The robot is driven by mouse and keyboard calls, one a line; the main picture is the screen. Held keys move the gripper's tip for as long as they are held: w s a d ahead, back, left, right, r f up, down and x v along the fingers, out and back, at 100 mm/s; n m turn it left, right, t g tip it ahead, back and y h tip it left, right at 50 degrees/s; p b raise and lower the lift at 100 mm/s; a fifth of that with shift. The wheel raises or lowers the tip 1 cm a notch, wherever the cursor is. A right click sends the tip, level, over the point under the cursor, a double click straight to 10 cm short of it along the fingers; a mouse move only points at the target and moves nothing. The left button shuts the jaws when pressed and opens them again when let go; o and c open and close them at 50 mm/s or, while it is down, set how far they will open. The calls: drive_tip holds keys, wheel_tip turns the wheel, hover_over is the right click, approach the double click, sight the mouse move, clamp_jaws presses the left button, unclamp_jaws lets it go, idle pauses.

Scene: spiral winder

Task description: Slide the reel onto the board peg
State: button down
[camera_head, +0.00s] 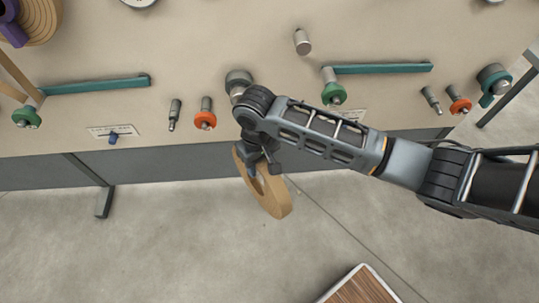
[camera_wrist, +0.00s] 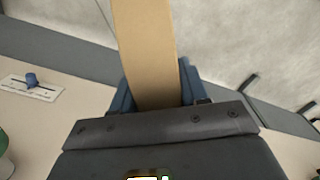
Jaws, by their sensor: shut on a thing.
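In the wrist view the reel (camera_wrist: 146,45) shows edge-on as a tan band between the blue fingers of my gripper (camera_wrist: 157,92). The beige board (camera_head: 230,30) carries a bare grey peg (camera_head: 302,41) above my arm and another grey round fitting (camera_head: 238,78) partly behind my wrist. I cannot tell which is the board peg. The reel is apart from both.
Green knobs with teal bars (camera_head: 95,87) and (camera_head: 383,68), orange knobs (camera_head: 205,119) and small dark pins stick out of the board. A purple and tan spool (camera_head: 35,20) is at upper left. A wood-topped surface (camera_head: 360,287) is at the bottom. The floor between is clear.

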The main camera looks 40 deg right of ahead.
drive_tip(key=shift+w+a+r, duration=0.15)
drive_tip(key=shift+w+r, duration=0.15)
drive_tip(key=shift+r, duration=0.05)
drive_tip(key=shift+s+d+f, duration=0.15)
drive_tip(key=shift+s+d, duration=0.05)
drive_tip(key=shift+s, duration=0.1)
drive_tip(key=shift+d, duration=0.1)
drive_tip(key=shift+w+d+r+p, duration=0.1)
drive_tip(key=shift+w+r+p, duration=0.15)
drive_tip(key=shift+w+p, duration=0.05)
drive_tip(key=shift+s+r+p, duration=0.1)
drive_tip(key=shift+r+p, duration=0.3)
drive_tip(key=shift+r, duration=0.05)
wheel_tip(320, 180, up, 4)
drive_tip(key=p, duration=0.4)
drive_tip(key=shift+f, duration=0.1)
